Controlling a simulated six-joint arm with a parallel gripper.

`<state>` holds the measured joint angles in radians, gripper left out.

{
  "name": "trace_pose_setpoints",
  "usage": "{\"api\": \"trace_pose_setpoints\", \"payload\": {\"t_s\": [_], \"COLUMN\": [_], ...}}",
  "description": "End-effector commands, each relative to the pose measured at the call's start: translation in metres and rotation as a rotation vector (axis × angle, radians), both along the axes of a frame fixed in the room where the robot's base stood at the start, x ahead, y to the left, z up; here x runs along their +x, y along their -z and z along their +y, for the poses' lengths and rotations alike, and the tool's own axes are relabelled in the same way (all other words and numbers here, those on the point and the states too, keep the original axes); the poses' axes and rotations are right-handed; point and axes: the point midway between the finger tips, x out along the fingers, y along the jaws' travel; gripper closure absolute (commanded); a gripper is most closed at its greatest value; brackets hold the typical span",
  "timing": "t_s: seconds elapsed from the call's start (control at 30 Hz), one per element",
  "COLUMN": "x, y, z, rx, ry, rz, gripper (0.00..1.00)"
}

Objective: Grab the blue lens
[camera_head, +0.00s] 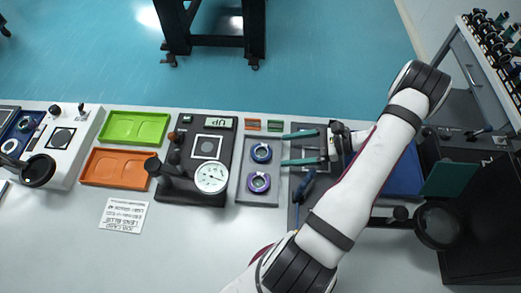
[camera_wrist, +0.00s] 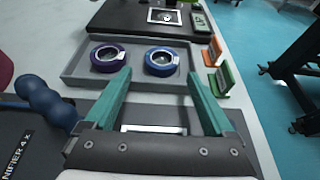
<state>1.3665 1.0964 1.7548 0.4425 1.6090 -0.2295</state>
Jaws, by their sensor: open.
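The blue lens (camera_head: 262,153) is a blue ring with clear glass in the far half of a grey tray (camera_head: 245,189). A purple lens (camera_head: 259,183) sits in the same tray, nearer the front. In the wrist view the blue lens (camera_wrist: 161,62) is on the right and the purple lens (camera_wrist: 108,57) on the left. My gripper (camera_head: 283,149) is open, with its two teal fingers pointing left toward the blue lens.
Left of the tray stands a dark device (camera_head: 222,143) with a round dial (camera_head: 212,177). Green (camera_head: 120,128) and orange (camera_head: 117,167) trays lie farther left. Small orange and green card holders (camera_wrist: 220,75) stand beside the lens tray. A blue-handled tool (camera_wrist: 45,100) lies left of my gripper.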

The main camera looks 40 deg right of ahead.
Motion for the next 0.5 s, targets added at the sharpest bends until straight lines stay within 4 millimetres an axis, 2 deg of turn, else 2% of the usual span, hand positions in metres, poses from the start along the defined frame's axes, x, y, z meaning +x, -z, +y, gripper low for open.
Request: {"api": "trace_pose_setpoints", "payload": {"t_s": [0.17,0.33,0.5], "x": [0.016,0.041,0.05], "y": [0.009,0.021,0.026], "z": [0.016,0.037,0.045], "rx": [0.0,0.001,-0.002], "ry": [-0.003,-0.005,-0.001], "rz": [0.002,0.002,0.002], "gripper": [0.11,0.11,0.11]}}
